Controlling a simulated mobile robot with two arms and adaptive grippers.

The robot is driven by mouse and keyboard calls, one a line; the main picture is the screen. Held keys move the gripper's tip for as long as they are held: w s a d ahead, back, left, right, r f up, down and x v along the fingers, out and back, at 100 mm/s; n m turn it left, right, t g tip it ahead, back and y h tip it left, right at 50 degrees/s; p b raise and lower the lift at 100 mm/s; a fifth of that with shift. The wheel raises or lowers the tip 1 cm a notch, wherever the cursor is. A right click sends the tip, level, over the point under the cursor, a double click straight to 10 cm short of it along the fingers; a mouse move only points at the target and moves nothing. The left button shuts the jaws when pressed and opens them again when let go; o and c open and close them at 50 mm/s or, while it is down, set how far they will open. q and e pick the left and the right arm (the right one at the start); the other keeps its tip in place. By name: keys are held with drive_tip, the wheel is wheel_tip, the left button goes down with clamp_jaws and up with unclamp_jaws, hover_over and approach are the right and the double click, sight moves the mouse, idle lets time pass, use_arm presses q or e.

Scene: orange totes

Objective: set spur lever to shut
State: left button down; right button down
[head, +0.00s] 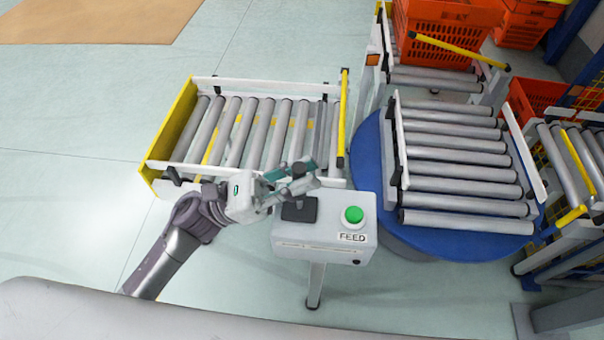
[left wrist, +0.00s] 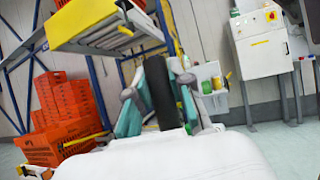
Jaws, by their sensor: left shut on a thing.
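The control box (head: 325,240) stands on a post in the head view, with a green button marked FEED (head: 353,215). A black lever base (head: 299,211) sits on its top, left of the button. My left gripper (head: 306,176) is over this base, its teal and grey fingers reaching right. In the left wrist view the gripper (left wrist: 160,88) is shut on a dark, upright lever handle (left wrist: 158,96), with a finger on each side. The fingers hide much of the handle in the head view. I cannot read any lever marking. My right gripper is out of view.
A roller conveyor (head: 185,122) with yellow ends lies behind the box. A blue turntable (head: 368,160) carrying rollers stands at its right. Orange totes (head: 440,30) are at the back right. A white cabinet (left wrist: 262,52) shows in the wrist view. Open floor lies left.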

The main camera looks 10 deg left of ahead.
use_arm(q)
drive_tip(key=c, duration=1)
unclamp_jaws()
drive_tip(key=shift+a+f, duration=0.2)
drive_tip(key=shift+a, duration=0.05)
drive_tip(key=v, duration=1.1)
drive_tip(key=shift+s+a, duration=0.1)
drive_tip(key=shift+a, duration=0.15)
